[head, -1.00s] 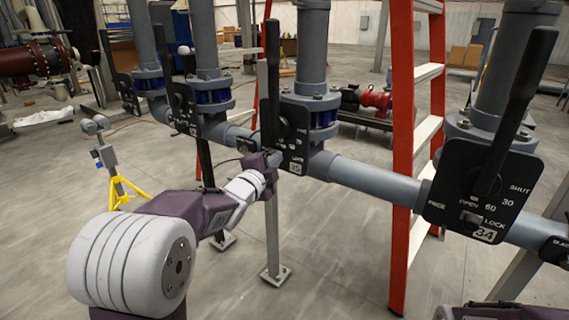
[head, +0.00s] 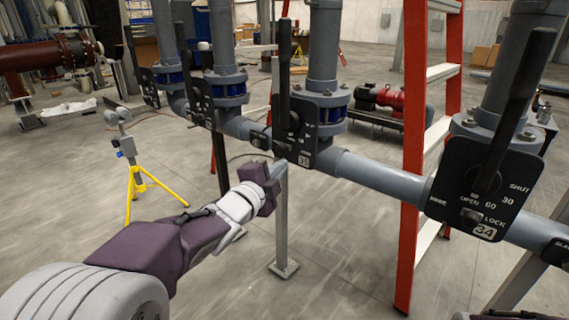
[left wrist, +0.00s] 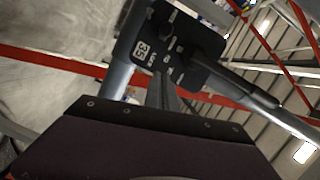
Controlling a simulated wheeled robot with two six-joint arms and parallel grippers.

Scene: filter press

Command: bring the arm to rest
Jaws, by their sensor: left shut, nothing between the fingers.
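My left gripper (head: 277,172) is shut and empty in the head view. It is just below the valve plate marked 35 (head: 300,133), in front of the pipe and its support post; I cannot tell how large the gap is. In the left wrist view the closed fingers (left wrist: 162,92) point up toward the same plate (left wrist: 172,45). The black lever (head: 284,75) of that valve stands upright; it also shows in the left wrist view (left wrist: 236,82).
The grey horizontal pipe (head: 375,177) carries several valves, including the one marked 34 (head: 484,190). A red ladder (head: 412,150) stands behind it. A yellow tripod stand (head: 136,183) is at the left.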

